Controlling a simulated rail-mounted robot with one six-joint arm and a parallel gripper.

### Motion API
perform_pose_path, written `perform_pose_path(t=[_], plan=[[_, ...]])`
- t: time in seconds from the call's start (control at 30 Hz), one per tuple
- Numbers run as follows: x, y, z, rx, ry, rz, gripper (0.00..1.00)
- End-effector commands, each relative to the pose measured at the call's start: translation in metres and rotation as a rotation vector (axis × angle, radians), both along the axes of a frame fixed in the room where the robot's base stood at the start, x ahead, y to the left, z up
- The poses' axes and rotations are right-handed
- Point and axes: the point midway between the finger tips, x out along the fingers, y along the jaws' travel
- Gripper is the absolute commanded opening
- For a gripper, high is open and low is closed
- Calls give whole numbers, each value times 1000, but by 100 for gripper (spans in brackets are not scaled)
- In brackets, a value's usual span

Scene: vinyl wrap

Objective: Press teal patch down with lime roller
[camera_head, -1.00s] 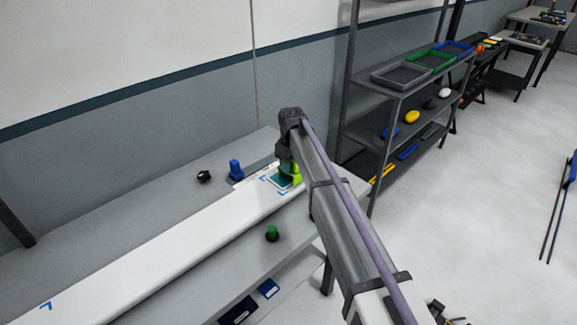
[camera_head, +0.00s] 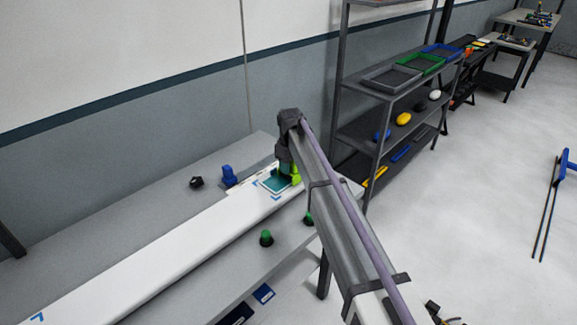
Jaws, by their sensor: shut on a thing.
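The teal patch (camera_head: 274,185) lies flat on the white panel (camera_head: 185,238) near its right end, framed by blue corner marks. My gripper (camera_head: 293,180) is low over the patch's right side, shut on the lime roller (camera_head: 297,179). The lime roller is at the patch's right edge. My arm hides part of it, and I cannot tell whether it touches the patch.
A blue object (camera_head: 229,176) and a small black object (camera_head: 196,182) stand behind the panel. A green-topped knob (camera_head: 266,238) stands in front, with another (camera_head: 308,219) beside my arm. A grey shelf rack (camera_head: 372,135) stands at the right, with open floor beyond.

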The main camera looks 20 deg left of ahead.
Motion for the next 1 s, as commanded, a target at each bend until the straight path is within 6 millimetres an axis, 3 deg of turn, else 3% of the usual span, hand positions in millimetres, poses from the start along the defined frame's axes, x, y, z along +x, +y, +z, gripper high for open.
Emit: perform_pose_path(t=[1.0], plan=[[26, -15, 0, 0, 0, -1, 25]])
